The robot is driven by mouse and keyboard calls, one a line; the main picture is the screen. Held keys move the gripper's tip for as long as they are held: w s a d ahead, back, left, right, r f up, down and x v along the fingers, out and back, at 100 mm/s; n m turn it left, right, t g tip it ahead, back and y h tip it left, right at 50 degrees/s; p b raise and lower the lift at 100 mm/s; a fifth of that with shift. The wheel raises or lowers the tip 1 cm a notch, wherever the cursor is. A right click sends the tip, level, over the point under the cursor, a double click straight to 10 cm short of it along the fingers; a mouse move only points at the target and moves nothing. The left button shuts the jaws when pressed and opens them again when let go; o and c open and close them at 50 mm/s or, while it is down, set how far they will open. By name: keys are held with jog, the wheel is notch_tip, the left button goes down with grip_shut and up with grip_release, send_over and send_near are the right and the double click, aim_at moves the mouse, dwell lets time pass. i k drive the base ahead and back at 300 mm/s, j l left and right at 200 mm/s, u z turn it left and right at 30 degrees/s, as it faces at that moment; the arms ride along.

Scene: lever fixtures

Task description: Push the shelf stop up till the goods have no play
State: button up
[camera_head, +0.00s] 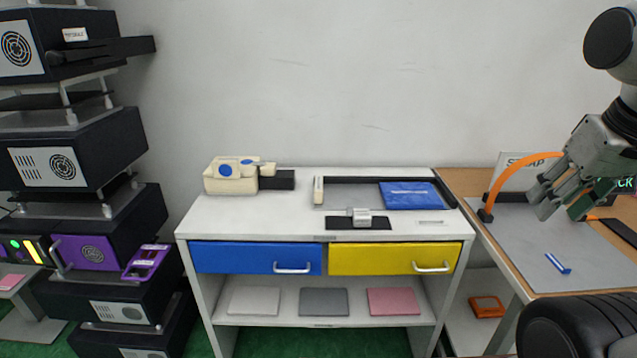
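A shallow black-rimmed tray (360,180) lies on top of the white cabinet. A flat blue pack (410,195) lies in its right part. A small upright cream block (318,190), which looks like the stop, stands at the tray's left end. Bare grey floor shows between block and pack, so they are apart. My gripper (560,211) is at the right, over the wooden-edged table, well away from the tray. Its fingers look spread, with nothing seen between them.
A black plate with a silver block (361,217) lies in front of the tray. A cream device with blue discs (226,176) stands left. An orange curved strip (510,180) rises beside my gripper. A blue pen-like item (557,263) lies on the grey mat (520,268).

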aim_at(318, 179)
jog(key=i+j, duration=0.3)
jog(key=j, duration=0.15)
jog(key=i+j, duration=0.25)
jog(key=j, duration=0.2)
jog(key=i+j, duration=0.3)
jog(key=j, duration=0.1)
